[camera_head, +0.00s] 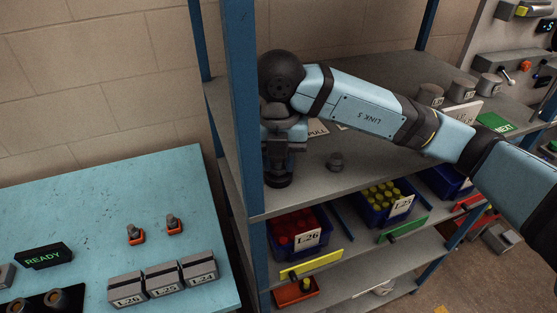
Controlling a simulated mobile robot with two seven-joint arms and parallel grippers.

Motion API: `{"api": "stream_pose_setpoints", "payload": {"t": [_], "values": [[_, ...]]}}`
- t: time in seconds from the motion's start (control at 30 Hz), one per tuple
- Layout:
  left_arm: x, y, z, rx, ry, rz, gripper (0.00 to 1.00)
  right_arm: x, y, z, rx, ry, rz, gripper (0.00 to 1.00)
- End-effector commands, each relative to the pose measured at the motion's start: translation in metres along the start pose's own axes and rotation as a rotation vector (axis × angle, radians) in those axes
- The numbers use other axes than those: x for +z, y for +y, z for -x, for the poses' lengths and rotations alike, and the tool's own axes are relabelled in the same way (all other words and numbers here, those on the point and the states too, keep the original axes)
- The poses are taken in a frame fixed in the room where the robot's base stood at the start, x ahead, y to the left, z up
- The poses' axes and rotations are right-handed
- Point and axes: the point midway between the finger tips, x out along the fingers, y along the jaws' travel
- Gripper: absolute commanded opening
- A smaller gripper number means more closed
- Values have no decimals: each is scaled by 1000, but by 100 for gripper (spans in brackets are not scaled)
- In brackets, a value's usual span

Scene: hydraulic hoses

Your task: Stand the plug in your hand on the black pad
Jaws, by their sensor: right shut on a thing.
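My right arm reaches in from the right over the shelf, and its right gripper (276,150) points down near the blue post at the shelf's left end. It is shut on a dark plug (278,181), whose lower end is close to the grey shelf top; I cannot tell if it touches. The fingers and plug are dark and hard to separate. A black slab (31,305), possibly the black pad, is cut off at the bottom left of the blue bench, with dark round parts on it. My left gripper is out of view.
Blue bins (387,210) sit on the tier below. The blue bench (120,200) holds labelled grey blocks (163,282), two orange-based fittings (135,237) and a READY sign (44,257). A blue post (243,100) stands beside the gripper.

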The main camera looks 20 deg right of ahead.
Motion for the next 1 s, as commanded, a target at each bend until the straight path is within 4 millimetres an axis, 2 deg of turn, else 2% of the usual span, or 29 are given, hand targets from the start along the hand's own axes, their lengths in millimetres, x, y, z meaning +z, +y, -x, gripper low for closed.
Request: {"api": "stream_pose_setpoints", "payload": {"t": [0.3, 0.33, 0.43, 0.77, 0.87, 1.0], "values": [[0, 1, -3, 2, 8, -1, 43, 0, 0, -4, 0, -1, 0, 6], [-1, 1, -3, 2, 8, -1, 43, 0, 0, -3, 0, -1, 0, 32], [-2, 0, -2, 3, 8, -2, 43, 0, 0, -2, 0, -1, 0, 55], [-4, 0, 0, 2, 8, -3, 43, 0, 0, 1, 0, -1, 0, 56], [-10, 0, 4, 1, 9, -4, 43, 0, 0, 12, 1, -2, 0, 56], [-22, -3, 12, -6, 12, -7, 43, 0, 0, 42, 1, -3, 0, 56]]}}
